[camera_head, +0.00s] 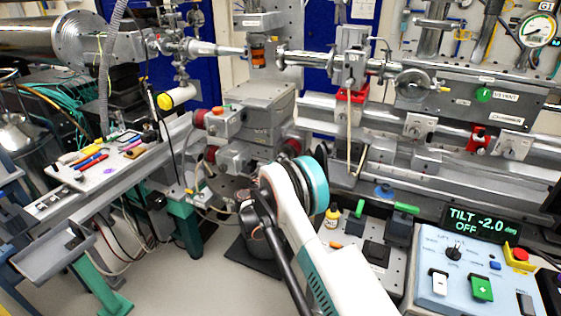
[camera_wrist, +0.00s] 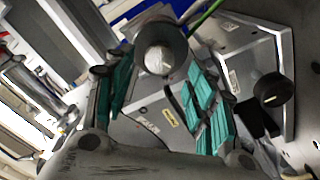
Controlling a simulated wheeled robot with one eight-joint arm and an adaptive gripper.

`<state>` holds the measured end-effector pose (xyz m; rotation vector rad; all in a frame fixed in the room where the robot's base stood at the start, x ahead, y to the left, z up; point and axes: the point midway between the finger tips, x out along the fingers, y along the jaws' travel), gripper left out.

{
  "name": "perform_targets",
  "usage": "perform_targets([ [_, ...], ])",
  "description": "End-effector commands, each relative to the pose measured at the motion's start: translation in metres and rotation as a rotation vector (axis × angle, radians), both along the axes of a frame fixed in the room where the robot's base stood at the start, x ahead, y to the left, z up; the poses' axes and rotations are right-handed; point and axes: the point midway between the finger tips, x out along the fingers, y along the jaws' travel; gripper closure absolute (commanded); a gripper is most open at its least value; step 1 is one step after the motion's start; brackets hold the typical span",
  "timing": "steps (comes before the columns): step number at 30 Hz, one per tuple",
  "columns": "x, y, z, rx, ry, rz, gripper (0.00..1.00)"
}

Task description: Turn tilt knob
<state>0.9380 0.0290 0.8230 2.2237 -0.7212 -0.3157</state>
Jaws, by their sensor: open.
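In the wrist view my gripper (camera_wrist: 158,72) is open, with a teal-padded finger on each side of a round dark knob with a pale silvery end (camera_wrist: 160,58). The knob lies between the fingers in the picture; I cannot tell whether either finger touches it. Behind it is a grey metal housing (camera_wrist: 240,65) with small labels, too blurred to read. In the head view a display (camera_head: 480,223) reads "TILT -2.0 deg OFF". My arm hides the gripper there. Red-ended knobs (camera_head: 199,118) show on the grey stage blocks (camera_head: 228,124).
In the wrist view a black knob with a pale mark (camera_wrist: 272,90) stands right of the fingers. In the head view a blue-grey control box (camera_head: 430,262) stands at lower right. A tray with pens (camera_head: 100,175) is at left, and rails and pipes (camera_head: 420,120) fill the right.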

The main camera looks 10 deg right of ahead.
Motion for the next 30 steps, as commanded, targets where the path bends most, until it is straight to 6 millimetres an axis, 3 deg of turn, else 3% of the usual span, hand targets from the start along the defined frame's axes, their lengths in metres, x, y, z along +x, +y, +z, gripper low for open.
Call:
perform_targets([
  [6, -0.035, 0.027, 0.0, 0.0, 0.0, 0.003, 0.49],
  [12, -0.055, 0.04, 0.0, -0.001, 0.0, 0.002, 0.49],
  [26, -0.061, 0.044, 0.0, 0.008, -0.006, 0.001, 0.49],
  [30, -0.066, 0.048, 0.003, 0.117, -0.084, 0.001, 0.49],
])
